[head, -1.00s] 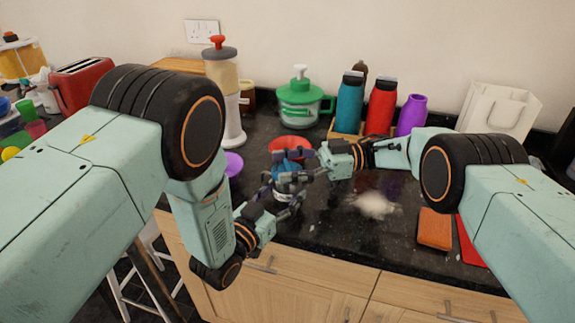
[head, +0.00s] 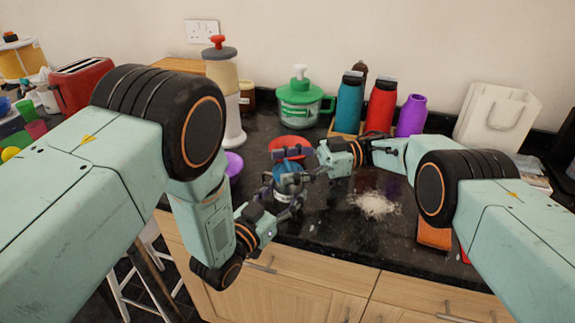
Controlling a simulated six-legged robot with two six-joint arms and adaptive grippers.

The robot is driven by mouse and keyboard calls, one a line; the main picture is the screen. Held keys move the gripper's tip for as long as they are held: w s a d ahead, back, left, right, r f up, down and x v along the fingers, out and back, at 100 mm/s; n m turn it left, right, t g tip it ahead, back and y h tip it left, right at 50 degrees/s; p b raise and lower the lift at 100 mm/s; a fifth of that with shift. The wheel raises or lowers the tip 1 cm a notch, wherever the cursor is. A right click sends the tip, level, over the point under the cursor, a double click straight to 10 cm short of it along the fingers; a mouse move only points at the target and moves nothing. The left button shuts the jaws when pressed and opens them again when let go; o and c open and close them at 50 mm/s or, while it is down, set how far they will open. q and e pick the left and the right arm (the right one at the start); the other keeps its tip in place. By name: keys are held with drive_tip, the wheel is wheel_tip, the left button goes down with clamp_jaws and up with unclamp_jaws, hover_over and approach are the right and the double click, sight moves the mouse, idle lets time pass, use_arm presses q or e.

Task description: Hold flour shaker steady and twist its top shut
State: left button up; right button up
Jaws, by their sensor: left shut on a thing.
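The flour shaker (head: 288,188) stands on the black granite worktop near its front edge, small in the head view and partly hidden by both grippers. Its blue top (head: 287,170) shows between the dark fingers. My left gripper (head: 283,194) comes from the front and is shut on the shaker's body, low down. My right gripper (head: 298,168) comes from the right, with its fingers at the blue top. I cannot tell whether they grip it, or whether the top sits fully shut.
A red bowl (head: 290,143) is just behind the shaker, and a purple disc (head: 234,164) lies to its left. Spilled flour (head: 375,203) lies to the right. A green-lidded container (head: 300,103) and several bottles line the back. An orange block (head: 433,236) is partly behind my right arm.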

sight(287, 165)
wheel_tip(287, 165, up, 10)
idle(0.8)
